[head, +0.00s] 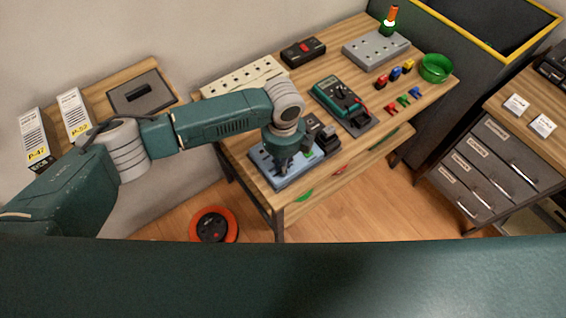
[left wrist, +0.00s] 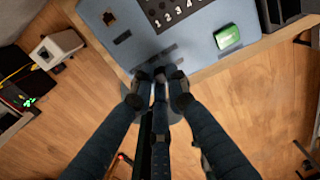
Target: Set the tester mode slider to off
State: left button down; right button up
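A light-blue tester (head: 282,168) lies near the front left corner of the wooden bench. In the left wrist view its face (left wrist: 205,45) shows a dark panel with numbers, a green button (left wrist: 227,36) and small dark slots. My left gripper (head: 283,168) points down over it. In the left wrist view its dark fingers (left wrist: 160,77) converge close together at the tester's near edge and look shut. Dark marks lie by the fingertips; I cannot make out the mode slider or its setting. Contact is unclear. My right gripper is not in view.
A green multimeter (head: 341,100) on a dark mat, a white socket strip (head: 243,76), a grey block (head: 376,49), a green bowl (head: 436,68) and small coloured connectors (head: 395,73) share the bench. An orange reel (head: 214,225) is on the floor.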

aim_at(274, 176)
pick_arm(q)
jog(key=shift+s+a+r+p, duration=0.1)
jog(key=shift+a+r+p, duration=0.05)
jog(key=shift+a+p, duration=0.2)
jog(key=shift+s+a+r+p, duration=0.1)
jog(key=shift+s+a+p, duration=0.55)
jog(key=shift+p, duration=0.25)
jog(key=shift+a, duration=0.25)
jog(key=shift+f, duration=0.25)
jog(key=c, duration=1.8)
grip_release()
jog(key=shift+r, duration=0.25)
notch_tip(274, 176, up, 12)
jog(key=shift+f, duration=0.2)
